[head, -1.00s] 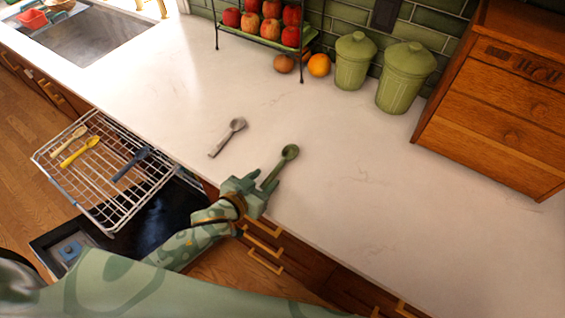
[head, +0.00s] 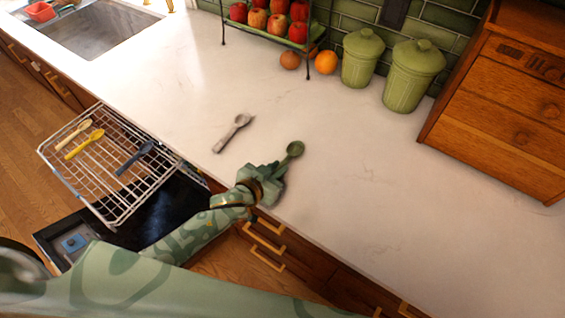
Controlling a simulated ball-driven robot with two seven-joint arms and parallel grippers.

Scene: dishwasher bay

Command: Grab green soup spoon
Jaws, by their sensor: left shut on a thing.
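The green soup spoon (head: 294,150) is at the front edge of the white counter, its bowl pointing away toward the wall. My left gripper (head: 274,174) is shut on its handle, and the gripper hides most of that handle. I cannot tell whether the spoon touches the counter or is a little above it. My right gripper is not in view.
The open dishwasher rack (head: 112,205) holds cream, yellow and blue spoons. Green canisters (head: 411,77), an orange (head: 326,62) and a wooden cabinet (head: 500,95) stand at the back. The right counter is clear.

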